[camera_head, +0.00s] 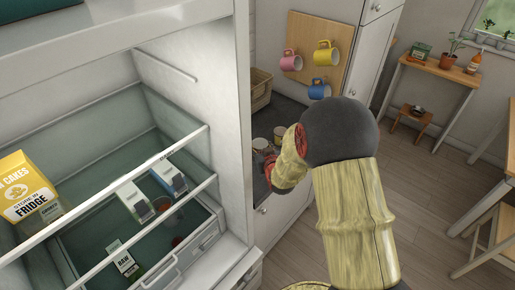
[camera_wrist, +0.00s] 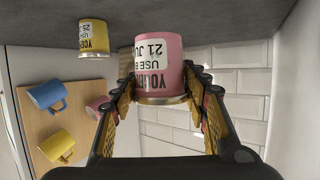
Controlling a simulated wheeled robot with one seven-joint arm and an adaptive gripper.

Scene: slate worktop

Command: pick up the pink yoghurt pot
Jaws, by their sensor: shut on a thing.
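The pink yoghurt pot (camera_wrist: 160,52) is in the middle of the wrist view, which is upside down, so its printed label reads inverted and its silver rim faces down in the picture. My gripper (camera_wrist: 162,86) has one finger on each side of the pot and is shut on it. The pot's base is at or very near the dark worktop (camera_wrist: 225,22); I cannot tell whether it touches. In the head view my gripper (camera_head: 269,164) is at the worktop beside small pots (camera_head: 280,132), partly hidden by my arm.
A yellow yoghurt pot (camera_wrist: 93,38) stands close by. Pink, yellow and blue mugs (camera_head: 319,89) hang on a wooden board (camera_head: 301,32) by the worktop. A beige basket (camera_head: 261,90) sits at the back. The open fridge (camera_head: 190,120) borders the left, with cartons inside.

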